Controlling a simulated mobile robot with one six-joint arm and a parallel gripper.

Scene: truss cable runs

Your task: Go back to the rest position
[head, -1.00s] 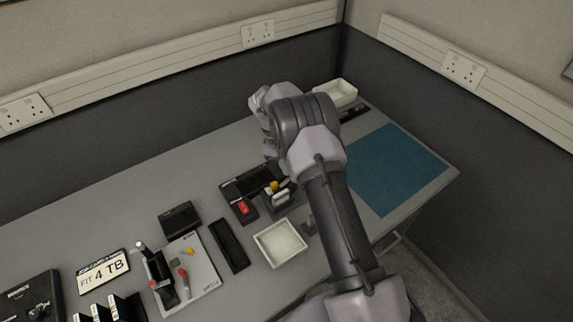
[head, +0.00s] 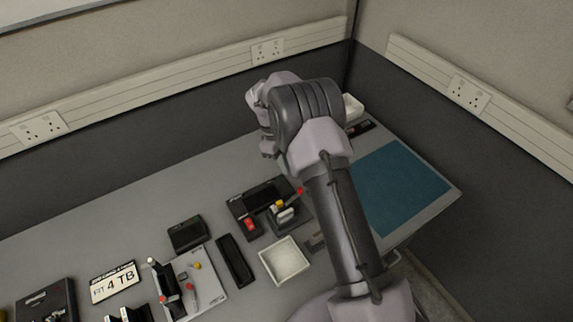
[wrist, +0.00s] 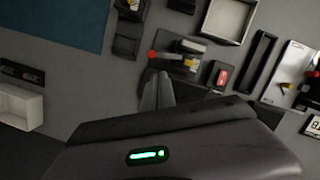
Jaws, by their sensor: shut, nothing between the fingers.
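My gripper (wrist: 157,90) shows in the wrist view with its two fingers together and nothing between them. It is above the grey bench, beside a dark fixture with a red-knobbed lever (wrist: 165,56). In the head view my arm reaches over the bench, and its wrist hides most of the gripper. The same fixture (head: 285,214) stands just below and right of my wrist there. The fingertips look clear of everything, but their exact height cannot be told.
A white square tray (head: 285,261), a narrow black tray (head: 235,261) and a light board with coloured knobs (head: 200,280) lie on the bench. A blue mat (head: 402,188) covers the right side. A white bin (head: 352,106) stands at the back, partly behind my arm. Walls close the back and right.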

